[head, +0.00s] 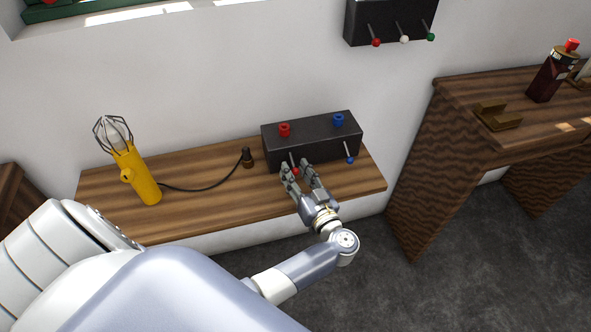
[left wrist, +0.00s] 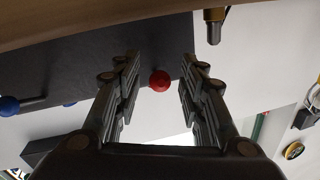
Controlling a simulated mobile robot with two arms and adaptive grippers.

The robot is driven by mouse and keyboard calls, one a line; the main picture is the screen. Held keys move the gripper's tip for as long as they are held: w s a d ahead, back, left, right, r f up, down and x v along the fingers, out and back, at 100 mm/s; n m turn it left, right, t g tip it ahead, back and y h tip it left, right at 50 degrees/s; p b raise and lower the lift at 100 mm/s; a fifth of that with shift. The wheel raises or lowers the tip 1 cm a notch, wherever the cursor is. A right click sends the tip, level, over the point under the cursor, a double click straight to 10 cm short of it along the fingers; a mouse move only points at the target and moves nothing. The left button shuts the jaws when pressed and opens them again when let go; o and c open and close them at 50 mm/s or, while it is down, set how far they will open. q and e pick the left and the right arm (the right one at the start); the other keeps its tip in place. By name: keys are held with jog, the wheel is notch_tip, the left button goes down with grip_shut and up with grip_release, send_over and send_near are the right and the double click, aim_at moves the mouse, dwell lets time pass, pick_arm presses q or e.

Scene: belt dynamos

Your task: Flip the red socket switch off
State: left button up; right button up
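A black socket box (head: 318,146) sits on a low wooden bench. It has a red socket (head: 285,129) and a blue socket (head: 339,119) on top. On its front are a red-tipped switch lever (head: 295,169) and a blue-tipped lever (head: 350,159). My left gripper (head: 299,167) is open at the box front, its fingers on either side of the red lever. In the left wrist view the red knob (left wrist: 160,81) shows between the two spread fingers (left wrist: 160,90), with no finger visibly touching it. The blue knob (left wrist: 9,106) is at the left edge there. My right gripper is not in view.
A wall panel (head: 390,18) with three levers hangs above. A wooden table (head: 455,95) with a bottle (head: 552,75) stands right.

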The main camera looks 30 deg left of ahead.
pick_arm(q)
jog(key=shift+w+a, duration=0.2)
jog(key=shift+a, duration=0.1)
grip_shut()
jog(key=shift+f, duration=0.1)
jog(key=shift+f+y+b, duration=0.25)
jog(key=shift+y+b, duration=0.1)
jog(key=shift+y, duration=0.05)
jog(key=shift+w+a+f+t+y+b, duration=0.1)
jog(key=shift+a+f+t+y+b, duration=0.1)
jog(key=shift+t+y+b, duration=0.35)
jog(key=shift+d, duration=0.1)
